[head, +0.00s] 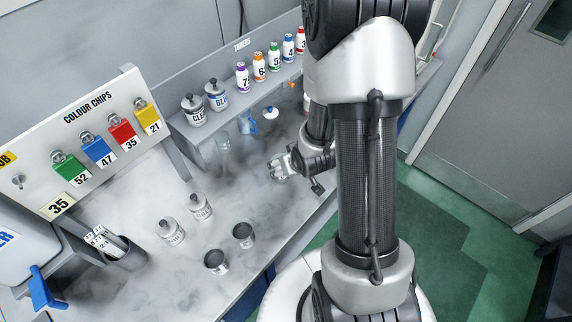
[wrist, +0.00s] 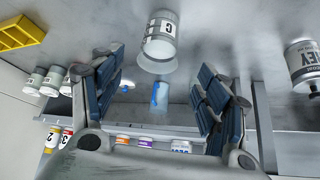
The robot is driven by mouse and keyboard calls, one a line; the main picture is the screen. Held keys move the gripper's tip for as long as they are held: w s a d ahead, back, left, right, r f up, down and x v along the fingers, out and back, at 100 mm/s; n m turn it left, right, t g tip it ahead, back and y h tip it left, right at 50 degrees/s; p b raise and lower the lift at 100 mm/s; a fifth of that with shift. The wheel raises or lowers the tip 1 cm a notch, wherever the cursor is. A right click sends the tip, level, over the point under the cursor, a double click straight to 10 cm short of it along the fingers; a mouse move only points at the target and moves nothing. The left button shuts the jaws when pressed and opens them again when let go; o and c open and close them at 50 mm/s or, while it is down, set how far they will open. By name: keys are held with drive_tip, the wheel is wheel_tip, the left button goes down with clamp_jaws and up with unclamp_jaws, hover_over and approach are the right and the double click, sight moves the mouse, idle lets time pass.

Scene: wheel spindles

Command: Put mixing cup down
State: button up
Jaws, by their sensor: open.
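Two dark metal cups, open at the top, stand upright on the grey bench in the head view: a nearer cup (head: 216,262) and a farther cup (head: 243,235). I cannot tell which one is the mixing cup. My gripper (head: 281,168) is low over the bench, right of and beyond these cups, partly hidden by my arm. In the wrist view my gripper (wrist: 158,75) is open, its two padded fingers wide apart with nothing clasped between them. A pale canister marked C (wrist: 158,48) shows beyond the fingertips, apart from them.
Two labelled cans (head: 171,232) stand left of the cups. A dark holder (head: 125,255) with cards is farther left. A shelf (head: 228,122) carries two lidded cans and several toner bottles. A clear vessel (head: 223,143) is near the shelf. Bare bench lies between gripper and cups.

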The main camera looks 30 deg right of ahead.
drive_tip(key=s+a+r+g, duration=0.1)
drive_tip(key=s+a+r, duration=0.1)
drive_tip(key=r, duration=0.7)
drive_tip(key=s+a+r, duration=0.3)
drive_tip(key=r, duration=0.6)
drive_tip(key=s+a+r, duration=0.3)
drive_tip(key=s+r, duration=0.1)
drive_tip(key=s, duration=0.3)
drive_tip(key=s+a+r+n+g, duration=0.1)
drive_tip(key=s+a+r, duration=0.2)
drive_tip(key=s+r, duration=0.2)
drive_tip(key=shift+s+a+y, duration=0.2)
drive_tip(key=shift+s+y, duration=0.2)
drive_tip(key=shift+s, duration=0.5)
